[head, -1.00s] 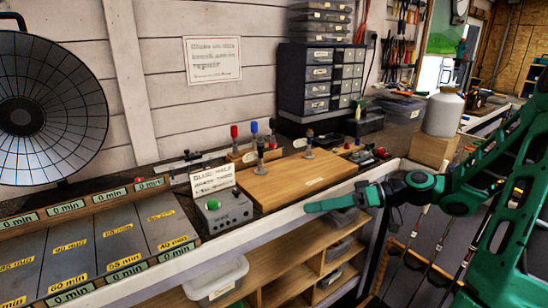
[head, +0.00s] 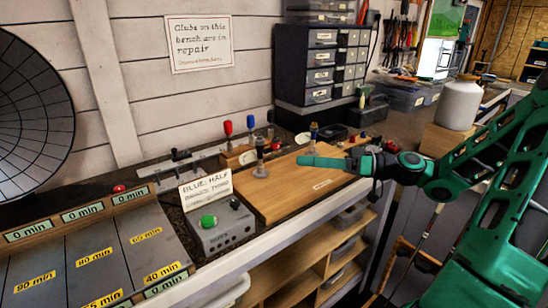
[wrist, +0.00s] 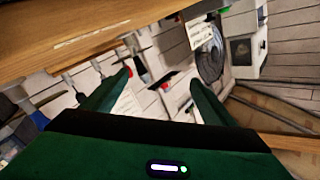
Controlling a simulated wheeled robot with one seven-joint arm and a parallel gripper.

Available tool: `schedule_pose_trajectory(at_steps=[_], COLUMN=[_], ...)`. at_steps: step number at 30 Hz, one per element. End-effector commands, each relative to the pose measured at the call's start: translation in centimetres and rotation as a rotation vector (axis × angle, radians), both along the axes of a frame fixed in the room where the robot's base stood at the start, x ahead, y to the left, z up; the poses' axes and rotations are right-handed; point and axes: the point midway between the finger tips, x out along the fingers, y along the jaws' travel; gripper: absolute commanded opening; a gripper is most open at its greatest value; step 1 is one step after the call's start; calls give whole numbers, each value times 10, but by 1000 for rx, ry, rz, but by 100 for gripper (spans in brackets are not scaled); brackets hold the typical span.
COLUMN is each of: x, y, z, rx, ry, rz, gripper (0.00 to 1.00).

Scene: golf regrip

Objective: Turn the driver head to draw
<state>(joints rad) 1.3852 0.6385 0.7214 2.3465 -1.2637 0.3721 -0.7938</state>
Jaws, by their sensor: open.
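My gripper (head: 305,161) reaches in from the right in the head view, above the right part of the wooden board (head: 285,192). In the wrist view its two green fingers (wrist: 156,92) are spread with nothing held between them. Two small upright pieces with pale tags stand on the board: a grey one (head: 261,160) at the left and a dark one (head: 313,131) at the back. I cannot tell whether either is the driver head, and no draw marking is readable.
A grey box with a green button (head: 208,221) and a sign (head: 206,188) stand left of the board. Red- and blue-handled tools (head: 228,128) stand behind it. A white jar (head: 459,104) is at the right. Minute-labelled panels (head: 93,256) fill the lower left.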

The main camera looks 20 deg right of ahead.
Motion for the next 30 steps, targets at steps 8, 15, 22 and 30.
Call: schedule_pose_trajectory(at_steps=[8,15,22,30], x=[23,38,43,43], y=[40,67,75,75], z=[0,0,0,0], rx=[0,0,0,0], ry=[0,0,0,0], rz=[-1,-4,-7,-7], gripper=[79,79,79,67])
